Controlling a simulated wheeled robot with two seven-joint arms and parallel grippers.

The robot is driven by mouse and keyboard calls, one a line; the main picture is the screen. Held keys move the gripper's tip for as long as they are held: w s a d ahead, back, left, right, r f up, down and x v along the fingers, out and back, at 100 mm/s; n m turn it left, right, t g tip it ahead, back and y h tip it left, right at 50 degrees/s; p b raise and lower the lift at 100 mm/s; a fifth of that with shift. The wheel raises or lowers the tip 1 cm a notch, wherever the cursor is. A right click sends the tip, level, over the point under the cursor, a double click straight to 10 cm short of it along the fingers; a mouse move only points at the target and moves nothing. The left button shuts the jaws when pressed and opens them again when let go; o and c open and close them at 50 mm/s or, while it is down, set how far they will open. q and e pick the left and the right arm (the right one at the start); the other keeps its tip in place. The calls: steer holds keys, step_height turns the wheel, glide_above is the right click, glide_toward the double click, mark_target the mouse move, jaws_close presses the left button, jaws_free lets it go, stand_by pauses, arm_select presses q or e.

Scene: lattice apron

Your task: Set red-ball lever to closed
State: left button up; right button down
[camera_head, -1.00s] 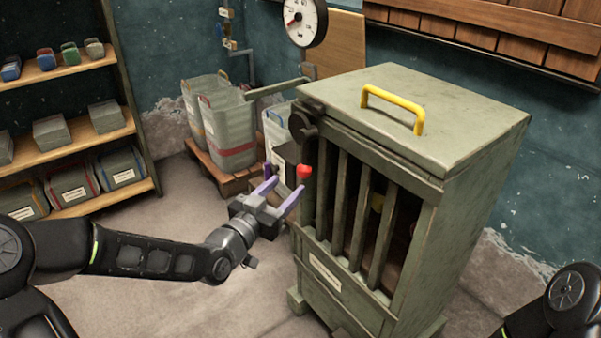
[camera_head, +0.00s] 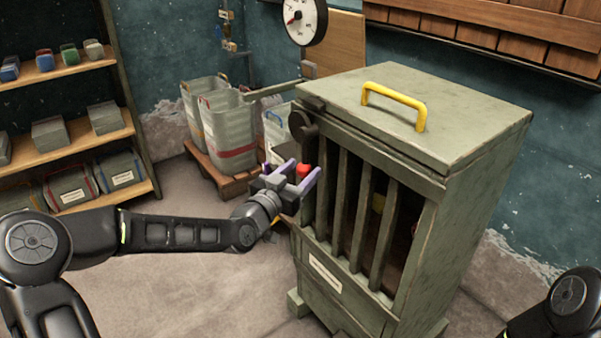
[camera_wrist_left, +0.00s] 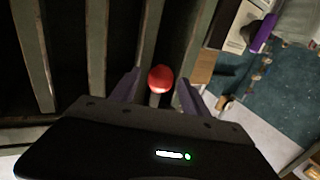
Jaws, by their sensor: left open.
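The lever's red ball (camera_head: 303,170) is at the left front edge of the green slatted cabinet (camera_head: 470,185). The lever's dark pivot (camera_head: 303,124) is above it at the cabinet's upper left corner, and the ball hangs below. My left gripper (camera_head: 304,174) is open, with its purple fingers on either side of the red ball. In the left wrist view the red ball (camera_wrist_left: 161,79) lies between the two fingertips, with a gap visible on each side. The lever arm is mostly hidden. My right gripper is not in view; only part of that arm shows at lower right.
The cabinet has upright bars (camera_head: 357,215) in front and a yellow handle (camera_head: 394,104) on top. Grey bins (camera_head: 228,130) stand on a wooden pallet behind my left gripper. A shelf (camera_head: 75,133) with boxes is at left. The floor between shelf and cabinet is clear.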

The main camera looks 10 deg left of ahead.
arm_select(q)
steer(key=shift+c, duration=0.2)
jaws_close()
stand_by(1.1)
